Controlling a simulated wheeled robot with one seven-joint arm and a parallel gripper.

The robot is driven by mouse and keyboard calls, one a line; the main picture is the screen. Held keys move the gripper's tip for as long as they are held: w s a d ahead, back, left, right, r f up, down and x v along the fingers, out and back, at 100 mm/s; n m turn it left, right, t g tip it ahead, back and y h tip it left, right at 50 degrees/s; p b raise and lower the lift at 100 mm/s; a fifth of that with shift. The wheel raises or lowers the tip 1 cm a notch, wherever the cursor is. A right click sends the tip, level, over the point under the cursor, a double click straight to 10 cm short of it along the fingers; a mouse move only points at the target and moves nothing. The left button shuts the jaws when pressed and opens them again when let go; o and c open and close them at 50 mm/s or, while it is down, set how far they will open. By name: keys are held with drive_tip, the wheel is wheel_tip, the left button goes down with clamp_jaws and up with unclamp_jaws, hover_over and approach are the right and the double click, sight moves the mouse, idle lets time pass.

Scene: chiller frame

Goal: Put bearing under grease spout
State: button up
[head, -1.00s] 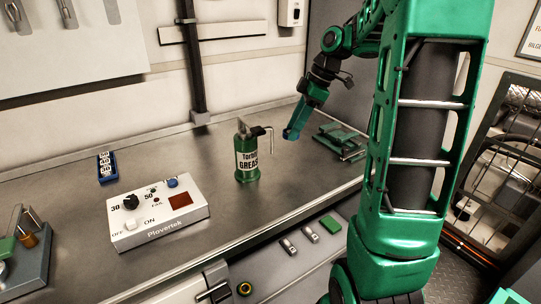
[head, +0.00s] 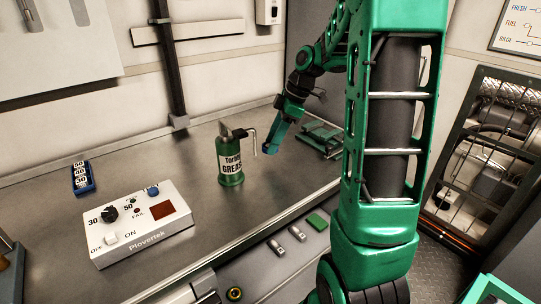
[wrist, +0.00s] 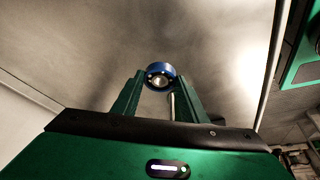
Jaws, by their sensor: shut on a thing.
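A green grease can (head: 231,165) with a white label stands upright on the metal bench. Its thin grey spout (head: 254,143) bends out to the right and turns down. My gripper (head: 268,150) is low over the bench, just right of the spout. In the wrist view my gripper (wrist: 160,80) is shut on a blue-rimmed bearing (wrist: 161,68) with a metallic centre, held at the fingertips. A thin rod, perhaps the spout, shows beside the right finger. In the head view the fingers mostly hide the bearing, so I cannot tell whether it is directly under the spout.
A white control box (head: 140,222) with knobs stands at the front left of the bench. A small blue rack (head: 82,178) with white round pieces lies behind it. A green fixture (head: 322,138) lies right of my gripper. The bench (head: 185,165) left of the can is clear.

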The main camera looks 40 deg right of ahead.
sight(273, 163)
drive_tip(key=shift+f, duration=2.3)
drive_tip(key=o, duration=1.2)
drive_tip(key=shift+f, duration=0.15)
drive_tip(key=v, duration=1.2)
drive_tip(key=s+a+f+m+h, duration=0.1)
drive_tip(key=s+a+f+m, duration=0.1)
drive_tip(key=s+m, duration=0.4)
drive_tip(key=s+a+f+m+g+h, duration=0.1)
drive_tip(key=s+a+f+m, duration=0.1)
drive_tip(key=s+m, duration=0.4)
drive_tip(key=s+a+f+m+g+h, duration=0.1)
drive_tip(key=s+a+f+m, duration=0.2)
drive_tip(key=s, duration=1.1)
drive_tip(key=shift+a+f+m+h, duration=0.15)
drive_tip(key=shift+m+h, duration=0.15)
drive_tip(key=shift+m, duration=1.2)
